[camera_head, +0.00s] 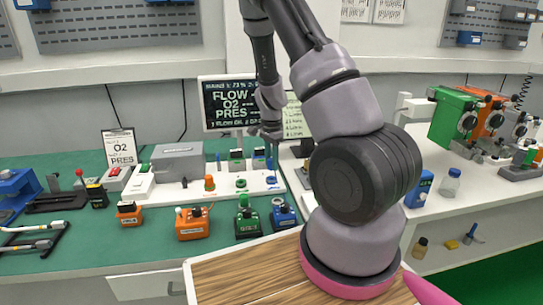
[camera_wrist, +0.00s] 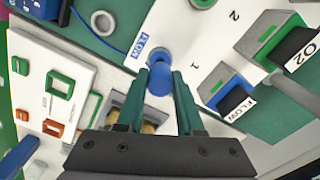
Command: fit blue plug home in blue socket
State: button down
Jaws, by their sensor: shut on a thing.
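The blue plug (camera_wrist: 159,82) is held between the two green fingers of my gripper (camera_wrist: 161,76) in the wrist view. Just beyond its tip is the round blue socket (camera_wrist: 157,56), beside a FLOW label on the white panel (camera_wrist: 190,30). Plug and socket look lined up and close; whether the plug is partly inside cannot be told. In the head view the socket (camera_head: 271,180) shows as a small blue round at the right of the white panel, under my gripper, whose fingers are hard to make out.
A blue FLOW box (camera_wrist: 234,101) and a green O2 box (camera_wrist: 290,45) stand on the panel close to my gripper. A green socket (camera_head: 241,184) lies left of the blue one. Orange (camera_head: 192,228), green (camera_head: 247,224) and blue (camera_head: 283,216) units stand in front. A monitor (camera_head: 229,103) stands behind.

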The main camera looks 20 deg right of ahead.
jog(key=shift+f, duration=1.05)
jog(key=shift+f, duration=1.1)
dwell(0.6)
jog(key=shift+c, duration=2.3)
grip_release()
jog(key=shift+r, duration=0.1)
notch_tip(320, 180, up, 11)
jog(key=shift+f, duration=0.15)
